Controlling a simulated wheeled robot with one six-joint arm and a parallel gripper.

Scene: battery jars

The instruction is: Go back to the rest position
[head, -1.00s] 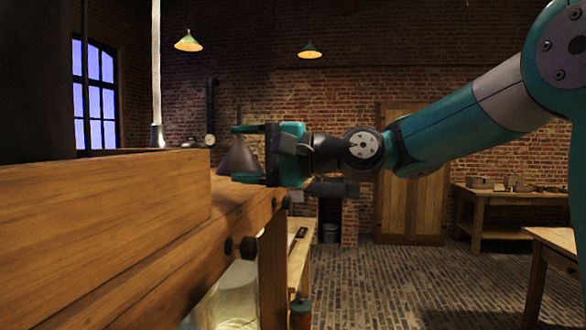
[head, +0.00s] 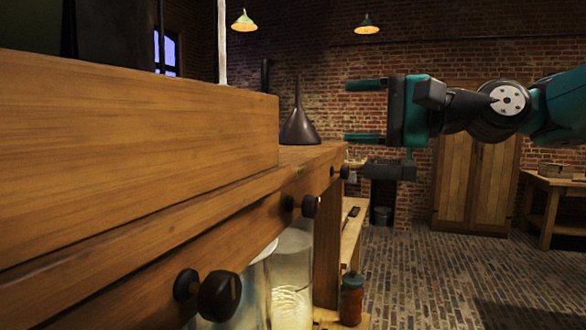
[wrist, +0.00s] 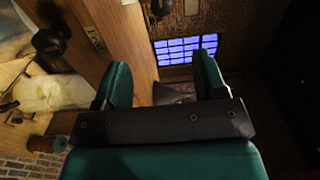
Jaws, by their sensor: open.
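My gripper (head: 364,111) is open and empty, held out level in the air at the right of the wooden bench (head: 230,197) in the head view. Its two teal fingers point left, toward a dark metal funnel (head: 299,125) that stands upright on the far end of the bench top. A gap shows between the fingertips and the funnel. In the wrist view the two fingers (wrist: 162,84) are spread, with a dark grey shape between them that I cannot make out for certain.
A wooden ledge (head: 140,112) runs along the bench top at left. Dark knobs (head: 219,295) stick out of the bench front. Glass jars (head: 291,280) and a reddish bottle (head: 351,299) stand below. The brick floor (head: 430,280) at right is clear.

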